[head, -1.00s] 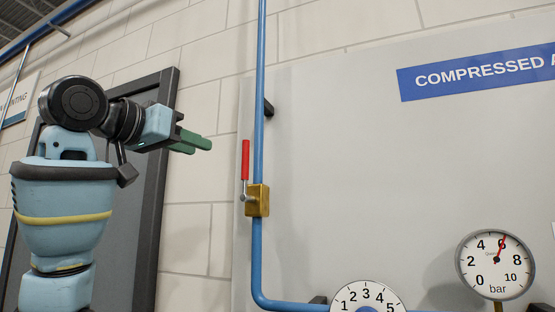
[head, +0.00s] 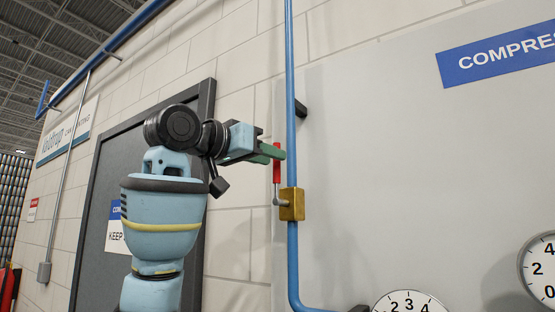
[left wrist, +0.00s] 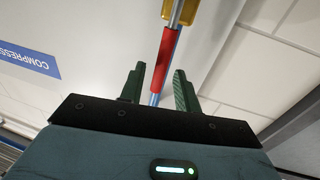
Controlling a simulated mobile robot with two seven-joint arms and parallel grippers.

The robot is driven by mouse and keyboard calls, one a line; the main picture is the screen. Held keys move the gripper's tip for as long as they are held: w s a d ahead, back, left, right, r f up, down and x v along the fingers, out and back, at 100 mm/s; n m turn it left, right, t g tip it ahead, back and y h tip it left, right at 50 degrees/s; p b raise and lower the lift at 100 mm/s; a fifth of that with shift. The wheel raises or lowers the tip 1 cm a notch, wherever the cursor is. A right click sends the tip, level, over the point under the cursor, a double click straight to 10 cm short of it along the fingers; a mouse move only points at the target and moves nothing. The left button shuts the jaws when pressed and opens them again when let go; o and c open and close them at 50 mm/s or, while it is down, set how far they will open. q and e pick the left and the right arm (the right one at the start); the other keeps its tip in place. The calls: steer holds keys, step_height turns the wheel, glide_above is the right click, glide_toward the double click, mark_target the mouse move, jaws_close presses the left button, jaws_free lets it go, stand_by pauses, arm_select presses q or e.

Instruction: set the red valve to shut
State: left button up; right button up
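The red valve handle (head: 277,170) stands upright, alongside the vertical blue pipe (head: 291,80), above the brass valve body (head: 292,204). My left gripper (head: 277,152) is at the upper end of the handle, and a green finger covers part of it. In the left wrist view, my left gripper (left wrist: 157,88) is open, with a finger on each side of the red handle (left wrist: 163,55) in the picture and gaps on both sides. The brass valve body (left wrist: 183,8) is at the top edge there. My right gripper is in neither view.
A grey panel (head: 400,180) with a blue sign (head: 500,52) backs the pipe. A round gauge (head: 540,270) is cut off at the right, and a numbered dial (head: 405,303) at the bottom. A dark door (head: 115,165) is behind my left arm. A bracket (head: 301,108) holds the pipe.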

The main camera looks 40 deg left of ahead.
mark_target(277, 179)
arm_select(q)
steer(key=shift+w+d, duration=0.1)
steer(key=shift+w, duration=1.45)
jaws_close()
